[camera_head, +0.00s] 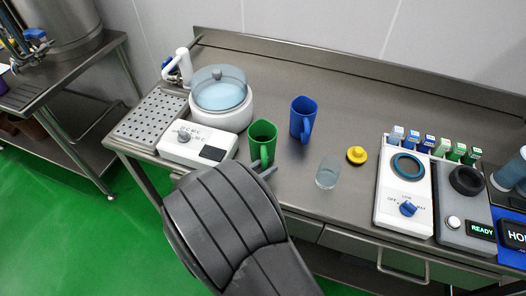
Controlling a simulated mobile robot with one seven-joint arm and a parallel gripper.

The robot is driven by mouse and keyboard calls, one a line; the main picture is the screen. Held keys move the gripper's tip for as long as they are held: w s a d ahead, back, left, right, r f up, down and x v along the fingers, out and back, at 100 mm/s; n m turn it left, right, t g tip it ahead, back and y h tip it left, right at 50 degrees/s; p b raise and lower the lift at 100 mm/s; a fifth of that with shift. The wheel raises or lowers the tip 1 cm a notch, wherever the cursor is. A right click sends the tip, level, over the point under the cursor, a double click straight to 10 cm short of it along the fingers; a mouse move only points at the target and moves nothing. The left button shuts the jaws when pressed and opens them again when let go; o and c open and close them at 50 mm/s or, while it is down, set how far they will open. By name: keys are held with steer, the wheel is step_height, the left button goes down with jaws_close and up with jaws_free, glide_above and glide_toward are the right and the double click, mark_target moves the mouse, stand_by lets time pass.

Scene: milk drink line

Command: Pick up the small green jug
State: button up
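The small green jug (258,132) stands upright on the steel counter, just right of the white machine. Its handle (266,153) faces the front of the counter, towards me. My gripper (266,172) is right in front of the jug, close to the handle. My dark arm covers most of the gripper, and only a bit of grey finger shows. I cannot tell whether the fingers are apart, touch the handle or are closed on it.
A taller blue jug (301,117) stands behind and right of the green one. A clear glass (327,174) and a yellow lidlike piece (357,155) are further right. The white machine (199,142) with a round bowl is close on the left. Control units (404,205) stand at right.

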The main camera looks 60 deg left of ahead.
jaws_close()
steer(key=shift+r, duration=0.1)
stand_by(0.4)
steer(key=shift+r, duration=0.9)
steer(key=shift+w+d+r, duration=0.1)
steer(key=shift+w+r, duration=0.05)
steer(key=shift+r, duration=0.5)
steer(key=shift+w+d+r, duration=0.1)
steer(key=shift+r, duration=0.5)
steer(key=w+d+r, duration=0.6)
steer(key=w+d, duration=0.1)
steer(key=shift+w+d+r, duration=0.2)
steer(key=shift+w+d, duration=0.05)
steer(key=shift+w, duration=0.15)
